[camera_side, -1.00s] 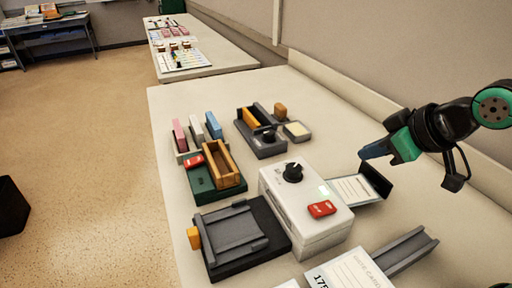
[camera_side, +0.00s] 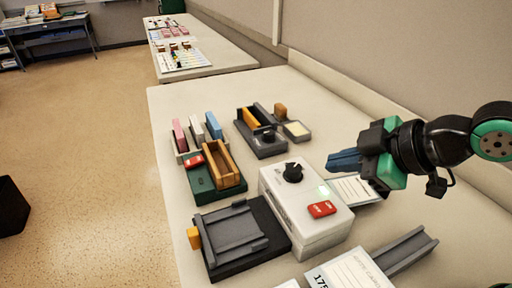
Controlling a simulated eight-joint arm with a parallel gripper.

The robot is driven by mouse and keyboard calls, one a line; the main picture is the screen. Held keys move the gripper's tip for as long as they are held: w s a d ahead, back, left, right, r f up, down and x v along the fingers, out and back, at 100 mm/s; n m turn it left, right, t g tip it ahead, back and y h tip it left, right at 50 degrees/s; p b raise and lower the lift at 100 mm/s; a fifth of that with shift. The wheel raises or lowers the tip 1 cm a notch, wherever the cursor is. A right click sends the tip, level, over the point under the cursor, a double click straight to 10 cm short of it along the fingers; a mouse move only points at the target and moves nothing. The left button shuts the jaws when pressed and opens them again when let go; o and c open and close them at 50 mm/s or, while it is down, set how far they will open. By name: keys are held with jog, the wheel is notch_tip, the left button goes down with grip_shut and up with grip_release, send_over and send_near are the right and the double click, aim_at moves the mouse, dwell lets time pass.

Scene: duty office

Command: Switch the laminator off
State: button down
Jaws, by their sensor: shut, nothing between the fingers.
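The white box that appears to be the laminator (camera_side: 297,222) stands in the middle of the near table. It has a black knob (camera_side: 293,172), a red switch (camera_side: 322,208) and a small greenish lit patch beside the switch. My gripper (camera_side: 332,163) is shut and empty, with blue fingers pointing left. In the picture its fingertips lie to the right of the knob and above the switch. It looks raised above the table and apart from the box. It partly covers the white card (camera_side: 352,189) behind the box.
A dark tray device with an orange handle (camera_side: 233,238) stands left of the box. A green-based device with a wooden tray (camera_side: 222,167) and a grey device with a knob (camera_side: 262,140) stand farther back. A grey channel (camera_side: 405,250) and a printed card (camera_side: 350,270) lie at the front right.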

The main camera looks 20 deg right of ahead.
send_over(312, 204)
jog(key=s+d, duration=0.1)
jog(key=s, duration=0.1)
notch_tip(312, 204, down, 5)
jog(key=shift+w+r, duration=0.15)
jog(key=shift+r, duration=0.05)
jog(key=shift+f, duration=0.7)
dwell(1.2)
jog(key=shift+a+f, duration=0.1)
jog(key=shift+f, duration=0.35)
jog(key=shift+s+f, duration=0.2)
jog(key=shift+f, duration=0.25)
dwell(0.7)
jog(key=shift+s+d+r, duration=0.15)
jog(key=shift+d+r, duration=0.05)
jog(key=shift+r, duration=0.55)
jog(key=shift+r, duration=0.1)
